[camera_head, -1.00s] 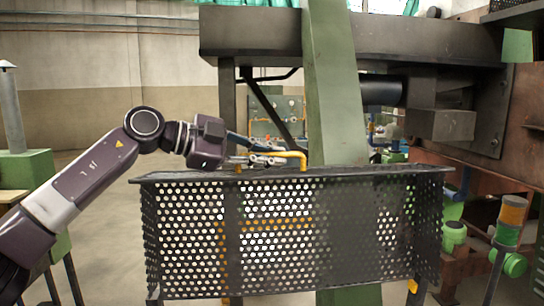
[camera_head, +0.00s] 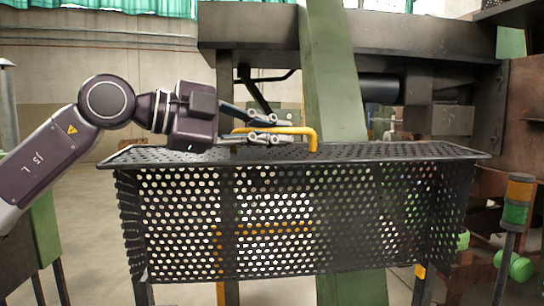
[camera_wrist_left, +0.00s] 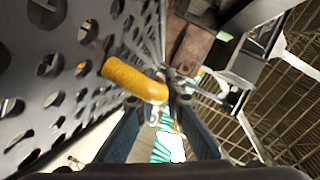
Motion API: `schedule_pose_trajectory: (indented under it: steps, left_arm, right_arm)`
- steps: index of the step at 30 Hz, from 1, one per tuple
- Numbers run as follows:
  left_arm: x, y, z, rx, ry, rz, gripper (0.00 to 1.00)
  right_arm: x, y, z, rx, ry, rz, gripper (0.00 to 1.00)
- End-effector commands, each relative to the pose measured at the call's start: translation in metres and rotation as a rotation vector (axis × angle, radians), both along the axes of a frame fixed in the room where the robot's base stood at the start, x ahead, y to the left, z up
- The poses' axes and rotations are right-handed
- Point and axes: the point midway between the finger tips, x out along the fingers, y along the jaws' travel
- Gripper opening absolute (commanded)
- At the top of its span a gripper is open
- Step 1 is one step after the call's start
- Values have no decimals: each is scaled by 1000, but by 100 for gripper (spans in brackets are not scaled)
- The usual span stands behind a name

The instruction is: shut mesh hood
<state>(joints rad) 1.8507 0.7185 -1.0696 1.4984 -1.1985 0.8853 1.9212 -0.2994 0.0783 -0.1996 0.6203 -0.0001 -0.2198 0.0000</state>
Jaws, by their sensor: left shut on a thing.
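The mesh hood (camera_head: 290,220) is a dark perforated metal box in the middle of the head view. Its perforated top (camera_head: 400,151) shows as a thin slanted surface, and its front panel hangs below. A yellow bar handle (camera_head: 314,139) stands on the top. My left gripper (camera_head: 280,134) reaches in from the left at the top and is shut on the yellow handle. In the left wrist view the handle (camera_wrist_left: 135,80) runs between the fingers, with the perforated plate (camera_wrist_left: 60,90) close on the left. My right gripper is not in view.
A green post (camera_head: 335,75) rises just behind the hood. A dark beam (camera_head: 250,35) crosses above. A stack light with orange and green bands (camera_head: 517,203) stands at the right. Open floor shows at the left (camera_head: 95,220).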

Motion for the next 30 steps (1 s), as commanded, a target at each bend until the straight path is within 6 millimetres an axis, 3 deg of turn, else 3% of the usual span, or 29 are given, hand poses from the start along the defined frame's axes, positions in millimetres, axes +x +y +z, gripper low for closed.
schedule_pose_trajectory:
  steps: [1, 3, 15, 21, 30]
  left_arm:
    - [-11, -3, -15, 7, -25, -5, 0]
    - [-22, -5, -20, 15, -60, -4, 0]
    - [-81, -17, -44, 50, -233, -4, 0]
    - [-99, -21, -52, 51, -228, -3, 0]
    - [-113, -24, -58, 49, -226, -3, 0]
  right_arm:
    - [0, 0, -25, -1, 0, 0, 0]
    - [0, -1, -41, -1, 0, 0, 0]
    - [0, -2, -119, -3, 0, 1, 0]
    - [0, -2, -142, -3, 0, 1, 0]
    - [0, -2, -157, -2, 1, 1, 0]
